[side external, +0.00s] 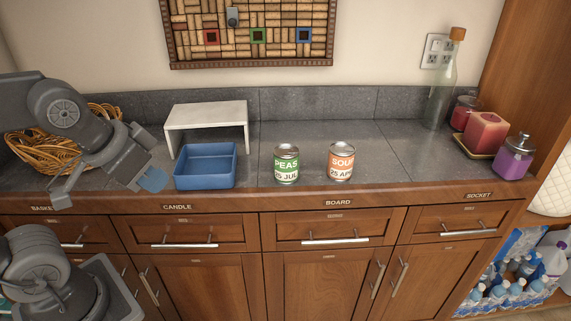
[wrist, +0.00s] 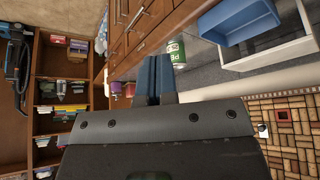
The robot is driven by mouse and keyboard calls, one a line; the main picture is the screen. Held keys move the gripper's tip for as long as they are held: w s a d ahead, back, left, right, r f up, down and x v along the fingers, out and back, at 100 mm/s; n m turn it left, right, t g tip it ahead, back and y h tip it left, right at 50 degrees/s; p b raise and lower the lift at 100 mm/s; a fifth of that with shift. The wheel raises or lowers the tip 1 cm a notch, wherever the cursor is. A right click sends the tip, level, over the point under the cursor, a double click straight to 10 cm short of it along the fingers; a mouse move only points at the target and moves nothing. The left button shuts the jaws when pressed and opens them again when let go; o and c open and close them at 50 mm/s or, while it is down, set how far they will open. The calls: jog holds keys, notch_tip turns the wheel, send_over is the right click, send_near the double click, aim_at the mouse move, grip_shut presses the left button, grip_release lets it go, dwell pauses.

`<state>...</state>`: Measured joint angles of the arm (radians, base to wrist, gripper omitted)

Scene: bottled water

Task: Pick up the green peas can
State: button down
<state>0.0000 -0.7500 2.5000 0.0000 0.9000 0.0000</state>
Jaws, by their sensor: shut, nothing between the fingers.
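The green peas can (side external: 286,164) stands upright on the grey counter (side external: 380,172), with a green label reading PEAS. It also shows in the wrist view (wrist: 177,51), beyond my fingers and partly cut off from sight by them. The orange soup can (side external: 341,161) stands upright to its right, apart from it. My gripper (side external: 152,180) is over the left part of the counter, left of the blue bin and well away from the peas can. Its blue fingers (wrist: 158,76) are shut together with nothing between them.
A blue open bin (side external: 205,180) stands between my gripper and the peas can, with a white stand (side external: 207,113) behind it. A wicker basket (side external: 45,150) is at left. A bottle (side external: 442,85), red candle (side external: 486,132) and purple jar (side external: 514,158) stand at right.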

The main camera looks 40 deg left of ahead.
grip_release()
jog(key=m+g+y, duration=0.2)
jog(key=m+y, duration=0.7)
jog(key=m, duration=0.8)
send_near(288, 152)
jog(key=s+a+r, duration=0.2)
jog(key=s+r, duration=0.1)
jog(key=s, duration=0.5)
jog(key=w+d+f+m+t+y, duration=0.1)
jog(key=w+d+f+m+y, duration=0.2)
jog(key=w+d+f+m, duration=0.1)
jog(key=shift+w+d+f+m, duration=0.2)
jog(key=shift+w+d+m, duration=0.5)
jog(key=shift+w+d, duration=0.35)
jog(key=shift+t, duration=0.3)
jog(key=x, duration=1.4)
jog(key=shift+s+a+r, duration=0.1)
